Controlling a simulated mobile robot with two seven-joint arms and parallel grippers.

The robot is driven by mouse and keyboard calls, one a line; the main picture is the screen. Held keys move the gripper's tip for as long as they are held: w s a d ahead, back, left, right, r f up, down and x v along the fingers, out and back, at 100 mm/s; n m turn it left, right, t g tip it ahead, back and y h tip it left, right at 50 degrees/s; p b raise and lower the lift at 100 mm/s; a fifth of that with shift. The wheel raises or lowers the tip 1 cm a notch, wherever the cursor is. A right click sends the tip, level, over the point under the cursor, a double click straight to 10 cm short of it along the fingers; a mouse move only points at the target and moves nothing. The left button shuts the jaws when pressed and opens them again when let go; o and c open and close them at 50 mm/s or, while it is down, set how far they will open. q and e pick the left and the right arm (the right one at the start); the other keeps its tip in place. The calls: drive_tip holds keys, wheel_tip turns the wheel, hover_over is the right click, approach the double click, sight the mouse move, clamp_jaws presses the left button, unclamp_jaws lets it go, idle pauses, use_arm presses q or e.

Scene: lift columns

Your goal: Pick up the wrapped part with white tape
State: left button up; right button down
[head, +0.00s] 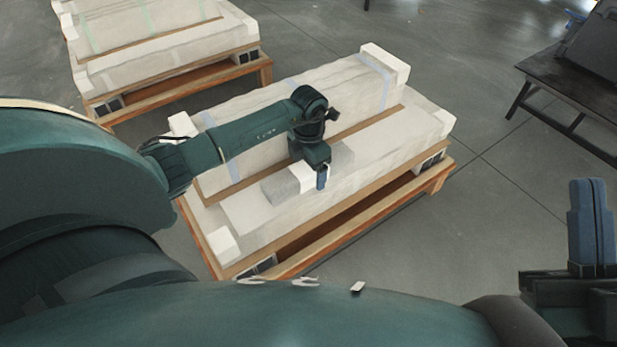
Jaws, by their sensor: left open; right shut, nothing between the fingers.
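A small grey wrapped part (285,187) with a white tape band around its middle lies on the pale wrapped load of the near pallet. My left gripper (321,180) points down at the part's middle, beside the white band, and hides some of it. Its jaws are open. One blue finger shows at the part's near side; the other finger is hidden, so I cannot tell whether the part lies between them. My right gripper (592,225) is at the right edge, pointing up, shut and empty, far from the part.
The near wooden pallet (330,250) carries long pale wrapped beams; the taller rear beam (345,90) stands behind the part. A second loaded pallet (190,85) is at the upper left. A dark bench (570,90) stands at the right. Grey floor between them is clear.

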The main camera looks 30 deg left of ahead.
use_arm(q)
drive_tip(key=shift+f, duration=0.4)
drive_tip(key=shift+c, duration=0.2)
drive_tip(key=shift+r, duration=0.15)
drive_tip(key=c, duration=1.4)
